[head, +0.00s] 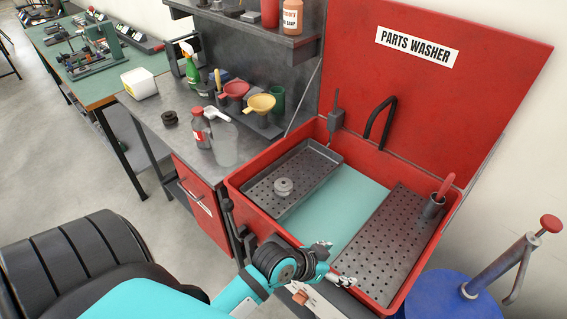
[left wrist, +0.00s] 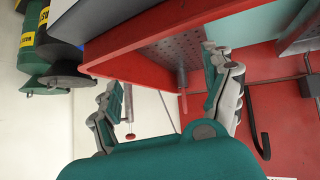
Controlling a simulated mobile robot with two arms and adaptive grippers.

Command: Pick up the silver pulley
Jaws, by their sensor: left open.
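The silver pulley (head: 283,187) lies on the left perforated tray (head: 318,163) inside the red parts washer (head: 238,184). My left gripper (head: 338,264) is open and empty at the washer's front edge, to the right of the pulley and nearer to me, apart from it. In the left wrist view my spread fingers (left wrist: 160,84) show against the red rim (left wrist: 130,50) and a perforated surface (left wrist: 178,46). The pulley does not show in that view. My right gripper is not seen.
The washer's lid (head: 440,95) stands open. A second perforated tray (head: 385,245) with a cup (head: 433,206) is at right. A bench (head: 150,112) at left holds a dark pulley (head: 170,118), bottles and funnels. A blue drum (head: 450,297) stands at lower right.

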